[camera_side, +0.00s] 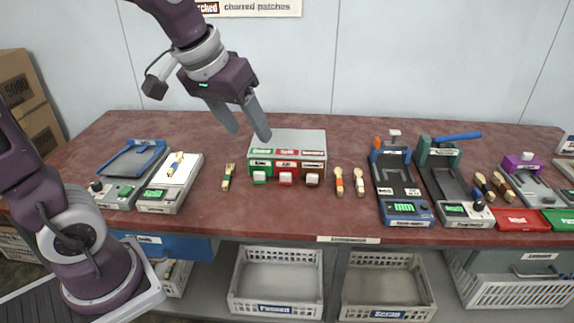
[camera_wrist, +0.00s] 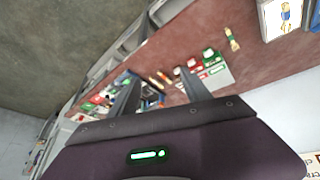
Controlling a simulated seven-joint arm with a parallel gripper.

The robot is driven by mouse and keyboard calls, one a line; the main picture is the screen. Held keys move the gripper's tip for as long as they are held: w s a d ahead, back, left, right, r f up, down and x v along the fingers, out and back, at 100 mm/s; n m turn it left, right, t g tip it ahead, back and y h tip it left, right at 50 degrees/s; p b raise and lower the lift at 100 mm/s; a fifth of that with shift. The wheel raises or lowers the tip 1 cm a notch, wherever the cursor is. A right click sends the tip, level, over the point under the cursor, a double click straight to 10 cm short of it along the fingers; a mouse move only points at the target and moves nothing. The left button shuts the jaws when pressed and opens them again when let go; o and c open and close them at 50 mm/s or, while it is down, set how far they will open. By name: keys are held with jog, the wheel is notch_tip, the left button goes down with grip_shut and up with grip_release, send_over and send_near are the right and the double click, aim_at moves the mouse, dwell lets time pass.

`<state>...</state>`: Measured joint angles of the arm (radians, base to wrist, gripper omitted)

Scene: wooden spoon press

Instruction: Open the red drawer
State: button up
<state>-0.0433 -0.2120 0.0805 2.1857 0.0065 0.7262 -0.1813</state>
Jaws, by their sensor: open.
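A small cabinet with a grey top (camera_side: 287,142) stands on the table in the side view. Its front has a green, a red and a brown drawer side by side. My gripper (camera_side: 247,130) is open and empty. It hangs above and to the left of the cabinet's back, apart from it. Its fingers point down and slightly right.
A wooden spoon (camera_side: 228,177) lies left of the cabinet. Two more spoons (camera_side: 349,182) lie to its right. A scale (camera_side: 170,183) stands at left, and a blue-and-grey press (camera_side: 397,185) at right. Baskets (camera_side: 277,283) sit below the table. The tabletop before the cabinet is clear.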

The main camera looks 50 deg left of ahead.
jog(key=w+a+f+n+y, duration=0.1)
jog(key=w+a+f+n, duration=0.1)
jog(key=w+a+f, duration=0.3)
jog(key=w+a+f+n, duration=0.1)
jog(key=w+a+f, duration=0.15)
jog(key=w, duration=0.55)
jog(key=n+g+y, duration=0.2)
jog(key=n, duration=0.1)
send_near(286, 173)
jog(key=x, duration=0.8)
jog(key=shift+a+f, duration=0.1)
jog(key=shift+f, duration=0.2)
grip_shut()
